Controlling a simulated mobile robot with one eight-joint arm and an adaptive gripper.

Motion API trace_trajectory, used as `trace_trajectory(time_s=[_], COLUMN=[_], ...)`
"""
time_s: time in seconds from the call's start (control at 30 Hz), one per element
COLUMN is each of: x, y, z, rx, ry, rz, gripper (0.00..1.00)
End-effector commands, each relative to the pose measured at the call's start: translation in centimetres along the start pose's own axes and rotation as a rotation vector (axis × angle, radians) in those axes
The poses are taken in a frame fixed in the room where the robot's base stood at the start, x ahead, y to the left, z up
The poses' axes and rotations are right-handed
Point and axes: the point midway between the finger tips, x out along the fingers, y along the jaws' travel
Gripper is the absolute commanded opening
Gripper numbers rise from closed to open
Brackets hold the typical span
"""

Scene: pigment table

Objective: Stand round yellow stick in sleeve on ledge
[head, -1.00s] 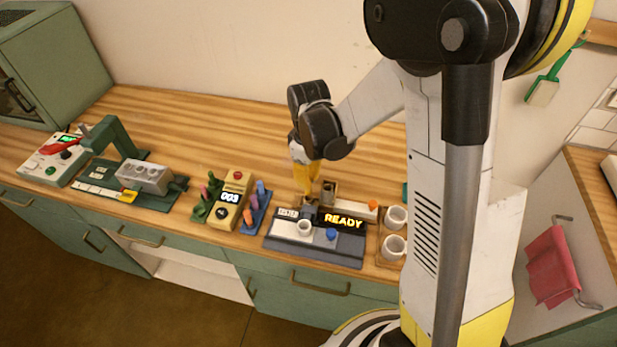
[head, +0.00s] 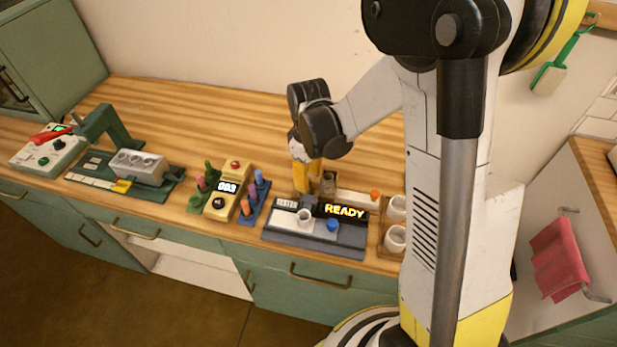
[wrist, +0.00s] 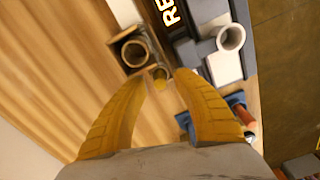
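My gripper (wrist: 162,79) points down at the back edge of the tester, with its two yellow fingers spread. It also shows in the head view (head: 303,182). A small round yellow end, apparently the yellow stick (wrist: 160,84), shows between the fingertips in the wrist view, with a gap on either side. It sits at a small grey ring, apparently a sleeve (wrist: 158,72); how deep it stands I cannot tell. Beside it is a larger brown holder with an open round mouth (wrist: 133,52), seen also in the head view (head: 329,182). My fingers hide the stick in the head view.
The dark tester (head: 315,237) reads READY and carries a white cup (head: 304,217) and a blue knob (head: 333,225). White cups (head: 396,238) stand at its right. Racks of coloured sticks (head: 255,196) and a yellow counter (head: 224,200) stand left. The counter behind is clear.

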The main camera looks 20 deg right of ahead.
Motion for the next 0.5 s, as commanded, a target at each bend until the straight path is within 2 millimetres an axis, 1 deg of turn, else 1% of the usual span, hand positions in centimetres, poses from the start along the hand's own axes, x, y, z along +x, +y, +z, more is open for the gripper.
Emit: trace_trajectory(time_s=[0.17,0.27,0.37,0.5], x=[-0.1,-0.7,-2.2,-5.4], y=[0.0,0.0,0.0,-0.1], z=[0.0,0.0,0.0,0.1], rx=[0.000,0.000,0.000,0.000], ry=[0.000,0.000,0.000,0.000], rz=[0.000,0.000,0.000,0.000], gripper=[0.35,0.35,0.35,0.35])
